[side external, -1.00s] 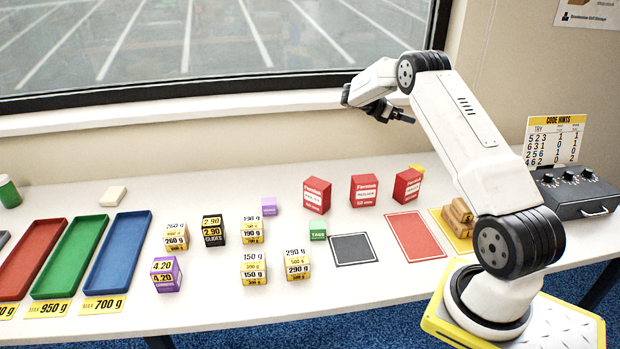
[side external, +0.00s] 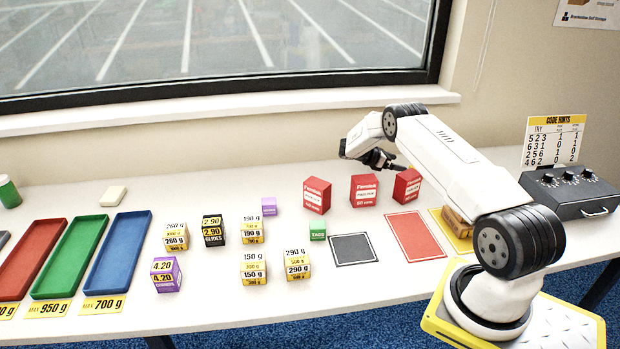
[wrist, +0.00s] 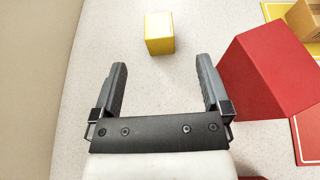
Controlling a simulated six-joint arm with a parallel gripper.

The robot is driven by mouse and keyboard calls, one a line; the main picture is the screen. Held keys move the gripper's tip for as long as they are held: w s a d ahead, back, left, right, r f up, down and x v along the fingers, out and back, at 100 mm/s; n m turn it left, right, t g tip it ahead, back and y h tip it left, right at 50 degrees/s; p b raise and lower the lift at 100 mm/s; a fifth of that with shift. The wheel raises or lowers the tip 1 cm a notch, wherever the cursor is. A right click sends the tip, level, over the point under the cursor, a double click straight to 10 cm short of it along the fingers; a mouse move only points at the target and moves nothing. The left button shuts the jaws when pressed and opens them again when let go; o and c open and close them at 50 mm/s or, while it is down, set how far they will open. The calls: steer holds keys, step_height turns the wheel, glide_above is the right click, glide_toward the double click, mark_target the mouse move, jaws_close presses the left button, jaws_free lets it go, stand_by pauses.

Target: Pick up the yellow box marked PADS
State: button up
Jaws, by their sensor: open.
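A small yellow box (wrist: 159,38) stands on the white table, near the top middle of the wrist view. Its pale top and yellow front show, but I cannot read any marking on it. My gripper (wrist: 161,63) is open and empty, with its two fingers apart and pointing toward the yellow box. The box lies just beyond the fingertips in the picture, roughly centred between them, and is not touched. In the side view my gripper (side external: 388,160) is low above the back of the table, behind the red boxes. My arm hides the yellow box there.
A large red box (wrist: 262,70) stands close to the right of my gripper. The side view shows three red boxes (side external: 364,191) in a row. A black control box (side external: 575,190) stands at the right. The wall (wrist: 30,70) is to the left in the wrist view.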

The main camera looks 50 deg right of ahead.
steer(key=shift+x, duration=1.15)
steer(key=shift+x, duration=2.55)
jaws_close()
steer(key=shift+r, duration=0.15)
